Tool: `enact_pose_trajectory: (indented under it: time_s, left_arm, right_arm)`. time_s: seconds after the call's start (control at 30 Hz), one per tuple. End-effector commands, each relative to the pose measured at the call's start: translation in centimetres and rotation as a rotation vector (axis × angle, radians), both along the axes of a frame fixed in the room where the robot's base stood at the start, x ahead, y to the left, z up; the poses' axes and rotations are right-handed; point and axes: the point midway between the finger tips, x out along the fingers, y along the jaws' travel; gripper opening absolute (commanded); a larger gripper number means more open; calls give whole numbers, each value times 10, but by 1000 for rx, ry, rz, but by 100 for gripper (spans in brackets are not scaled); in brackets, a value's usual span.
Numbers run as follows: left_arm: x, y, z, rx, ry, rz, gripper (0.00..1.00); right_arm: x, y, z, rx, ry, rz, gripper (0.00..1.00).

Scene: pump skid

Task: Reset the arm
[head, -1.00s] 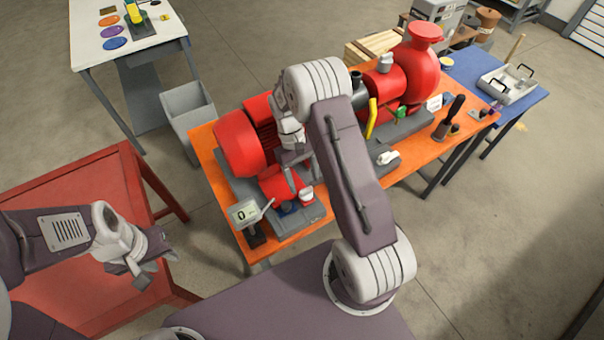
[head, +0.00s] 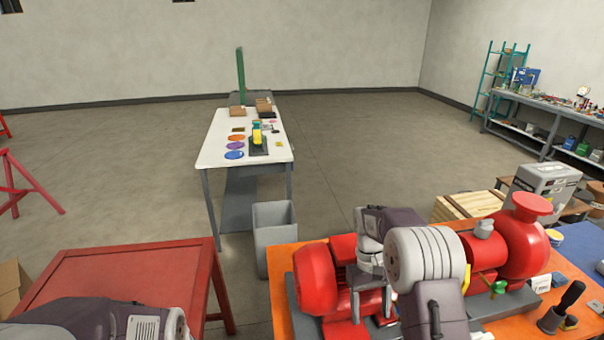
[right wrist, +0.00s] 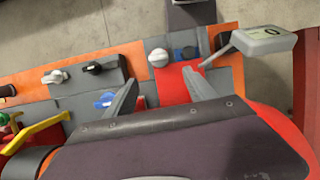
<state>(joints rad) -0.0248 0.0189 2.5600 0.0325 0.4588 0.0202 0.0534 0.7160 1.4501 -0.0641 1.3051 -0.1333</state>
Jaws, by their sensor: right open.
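My right gripper (head: 371,308) points down over the red motor (head: 316,280) on the orange bench. Its two grey fingers are apart with nothing between them. In the right wrist view the open right gripper (right wrist: 160,82) is above a red part (right wrist: 178,84) with a white knob (right wrist: 158,58) at its far end. A meter with a small screen and a probe (right wrist: 263,40) lies to the right of the fingers. Only a link of my left arm shows at the lower left of the head view; its gripper is out of the frame.
The orange bench (head: 283,262) carries the red pump (head: 522,240) right of my arm. A grey bin (head: 275,238) stands behind it. A red table (head: 120,280) is at left, a white table (head: 220,150) farther back. Open floor lies between white table and right-hand shelves.

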Motion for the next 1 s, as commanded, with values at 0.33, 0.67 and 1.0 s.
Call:
enact_pose_trajectory:
  time_s: [0.33,0.67,1.0]
  left_arm:
    - [0,0,-23,0,0,0,36]
    - [0,0,-23,0,0,0,36]
    - [0,0,-23,0,0,0,36]
  right_arm:
    - [-99,35,20,32,-216,2,64]
    - [-138,43,-26,47,-423,-125,64]
    - [-134,43,-25,47,-438,-132,64]
